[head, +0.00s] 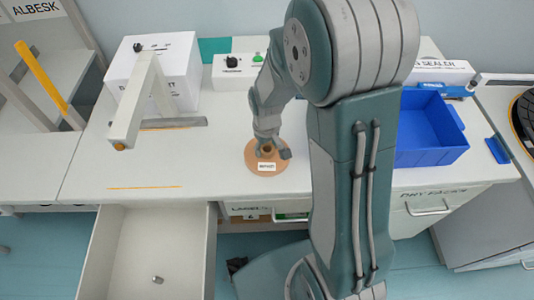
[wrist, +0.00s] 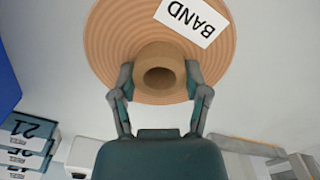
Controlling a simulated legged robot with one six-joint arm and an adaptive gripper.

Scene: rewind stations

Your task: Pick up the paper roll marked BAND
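The paper roll marked BAND (head: 252,162) is a flat tan disc with a raised brown core and a white label. It lies on the white counter in the head view, label facing up. In the wrist view the roll (wrist: 112,45) fills the top middle, and its label reads BAND. My gripper (wrist: 160,78) has one finger on each side of the core, and both fingers appear to touch it. In the head view my gripper (head: 270,147) hides part of the roll's far side.
A blue bin (head: 430,150) stands right of my arm. A white box (head: 165,65) and a pale arm-like stand (head: 135,110) are at the left. A switch box (head: 235,70) is behind. An open drawer (head: 140,225) with a small metal piece juts out in front.

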